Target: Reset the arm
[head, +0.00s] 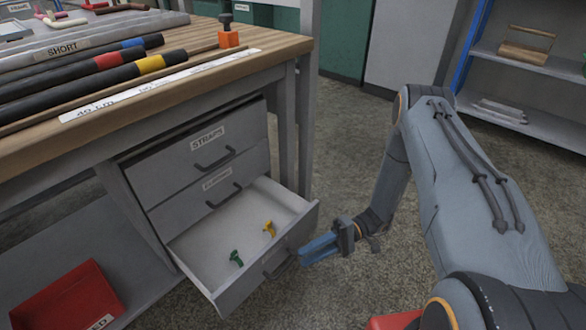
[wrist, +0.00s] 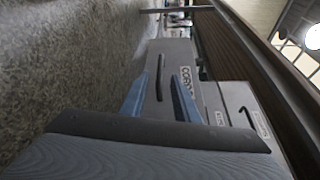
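My gripper (head: 312,248) is at the front of the open bottom drawer (head: 308,219), by its dark handle (head: 277,266). In the wrist view its two blue fingers (wrist: 160,98) stand apart. The drawer front (wrist: 178,62) and its handle (wrist: 161,77) show beyond and between the fingers. I cannot tell whether the fingers touch the handle. My arm reaches down and forward from the right in the head view. The drawer holds a green fitting (head: 236,258) and a yellow fitting (head: 270,229).
Two shut drawers, the upper labelled STRAPS (head: 208,138), sit above the open one. The workbench (head: 190,57) carries hoses and an orange block (head: 228,39). A red bin (head: 68,302) stands on the lower shelf. Shelves (head: 530,85) stand at the back right. Floor (head: 345,130) is clear between.

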